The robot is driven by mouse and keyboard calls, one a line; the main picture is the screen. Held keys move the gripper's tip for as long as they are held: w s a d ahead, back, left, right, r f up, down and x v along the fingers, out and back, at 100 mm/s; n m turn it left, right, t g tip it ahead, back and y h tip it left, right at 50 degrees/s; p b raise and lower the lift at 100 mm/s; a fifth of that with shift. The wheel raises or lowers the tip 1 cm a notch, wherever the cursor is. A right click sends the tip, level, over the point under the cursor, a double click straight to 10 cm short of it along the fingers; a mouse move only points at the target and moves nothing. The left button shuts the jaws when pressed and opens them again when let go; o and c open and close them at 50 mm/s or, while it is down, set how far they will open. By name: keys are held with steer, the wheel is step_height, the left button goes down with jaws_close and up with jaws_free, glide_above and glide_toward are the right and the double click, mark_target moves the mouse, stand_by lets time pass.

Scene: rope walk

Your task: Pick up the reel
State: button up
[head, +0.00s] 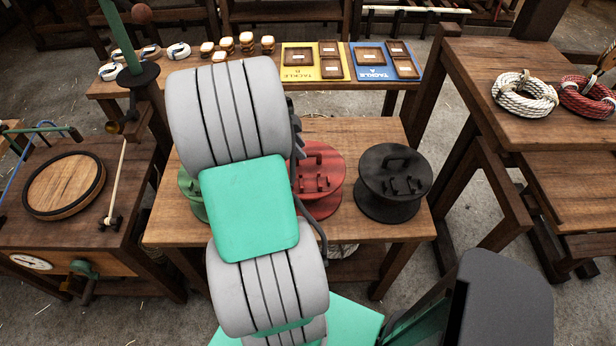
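Three reels with handles on top stand in a row on the low wooden table (385,231). The black reel (393,190) is at the right and in full view. The red reel (322,172) is in the middle, its left side hidden behind my arm. The green reel (188,190) is at the left, mostly hidden by my arm, with only its left edge showing. My grey and teal arm crosses the table between the green and red reels. My gripper's fingers do not show; my arm blocks the view there.
A back bench holds a yellow board (298,73), a blue board (372,74) and several small items. The right table carries a white rope coil (524,95) and a red rope coil (588,97). A left bench holds a round wooden disc (64,184).

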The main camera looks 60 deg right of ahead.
mark_target(308, 176)
steer(key=p+x, duration=0.1)
steer(key=x, duration=0.3)
steer(key=shift+f, duration=0.4)
jaws_close()
steer(key=shift+w+d+r, duration=0.1)
steer(key=shift+r, duration=0.05)
stand_by(0.8)
